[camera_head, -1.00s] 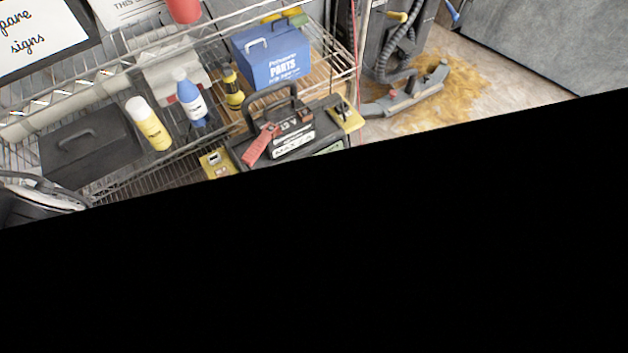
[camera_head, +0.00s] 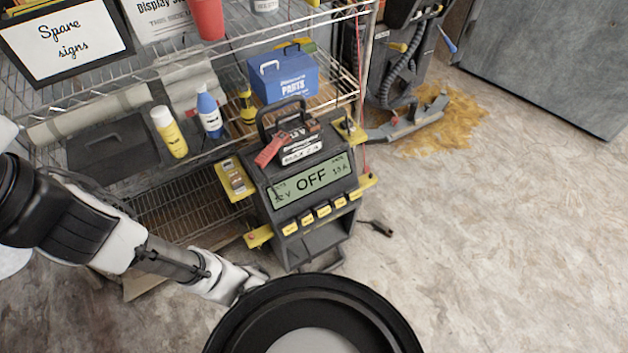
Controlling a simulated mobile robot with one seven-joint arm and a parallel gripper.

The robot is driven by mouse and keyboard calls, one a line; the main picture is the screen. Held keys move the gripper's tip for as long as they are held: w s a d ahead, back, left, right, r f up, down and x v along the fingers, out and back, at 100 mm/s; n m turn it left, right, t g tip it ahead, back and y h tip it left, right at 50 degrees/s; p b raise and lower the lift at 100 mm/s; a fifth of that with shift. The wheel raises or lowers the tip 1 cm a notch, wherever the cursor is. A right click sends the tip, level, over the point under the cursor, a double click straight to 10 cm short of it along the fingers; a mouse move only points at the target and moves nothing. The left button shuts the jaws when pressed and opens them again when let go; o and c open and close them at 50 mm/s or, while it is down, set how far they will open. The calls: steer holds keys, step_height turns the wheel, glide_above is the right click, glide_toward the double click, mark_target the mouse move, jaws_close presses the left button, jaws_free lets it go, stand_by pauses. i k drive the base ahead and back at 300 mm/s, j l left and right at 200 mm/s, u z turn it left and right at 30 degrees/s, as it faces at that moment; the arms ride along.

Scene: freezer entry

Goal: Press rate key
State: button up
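A dark charger with yellow corner brackets (camera_head: 268,232) stands upright in front of the wire shelf. Its green display (camera_head: 311,182) reads "OFF", with small side text hard to read. Below the display is a row of several yellow keys (camera_head: 323,211). Their labels are too small to read, so I cannot tell which is the rate key. My arm reaches in from the left, and its white end with my gripper (camera_head: 254,277) is low, left of and below the keys, apart from them. The round black part at the bottom edge partly hides it, and its fingers are not clear.
The wire shelf holds a blue parts box (camera_head: 283,76), a yellow bottle (camera_head: 169,132), a blue bottle (camera_head: 210,112) and a dark case (camera_head: 107,146). A floor machine (camera_head: 405,115) stands behind, by a brown spill (camera_head: 455,115). The floor at right (camera_head: 500,230) is clear.

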mark_target(309, 218)
steer(key=k+j, duration=0.1)
steer(key=k, duration=0.85)
